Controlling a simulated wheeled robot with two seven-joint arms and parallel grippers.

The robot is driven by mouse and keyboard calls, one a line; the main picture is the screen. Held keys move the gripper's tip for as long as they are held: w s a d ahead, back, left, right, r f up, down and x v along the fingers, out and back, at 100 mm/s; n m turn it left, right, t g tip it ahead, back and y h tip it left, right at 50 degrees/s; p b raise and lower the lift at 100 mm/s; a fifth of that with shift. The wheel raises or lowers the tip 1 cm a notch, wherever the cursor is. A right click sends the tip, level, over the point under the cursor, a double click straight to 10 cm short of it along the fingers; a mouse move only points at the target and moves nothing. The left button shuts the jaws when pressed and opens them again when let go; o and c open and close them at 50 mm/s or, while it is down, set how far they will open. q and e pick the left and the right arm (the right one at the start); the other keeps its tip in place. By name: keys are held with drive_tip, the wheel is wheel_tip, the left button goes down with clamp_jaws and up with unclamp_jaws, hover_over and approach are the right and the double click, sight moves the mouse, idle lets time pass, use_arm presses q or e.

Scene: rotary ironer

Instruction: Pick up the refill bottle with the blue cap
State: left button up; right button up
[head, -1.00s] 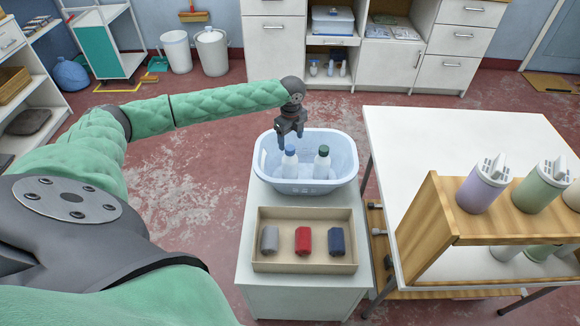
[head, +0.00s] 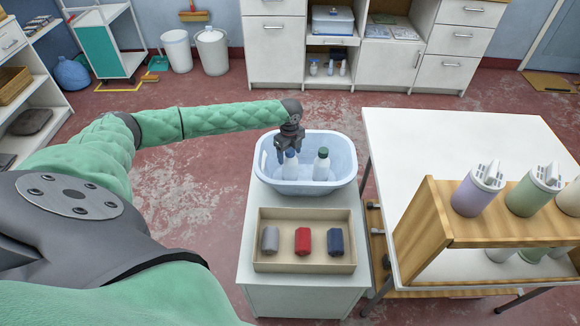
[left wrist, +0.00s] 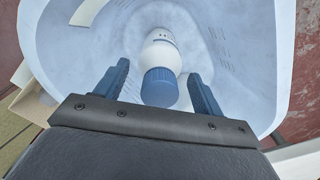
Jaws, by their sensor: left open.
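The refill bottle with the blue cap (head: 290,166) is white and stands in the light blue basket (head: 341,183). In the left wrist view its blue cap (left wrist: 160,88) is between the two fingers, with space on both sides. My left gripper (head: 288,152) is open around the cap, from above. In the left wrist view its fingers (left wrist: 157,86) flank the cap without visibly closing on it. A second white bottle with a green cap (head: 321,166) stands to the right in the same basket. My right gripper is not in view.
A cardboard tray (head: 264,216) with a grey, a red and a blue item lies in front of the basket on the white cabinet. A white table (head: 450,135) with a wooden rack (head: 436,212) of bottles stands to the right.

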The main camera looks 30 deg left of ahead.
use_arm(q)
drive_tip(key=shift+f, duration=0.15)
drive_tip(key=c, duration=1.3)
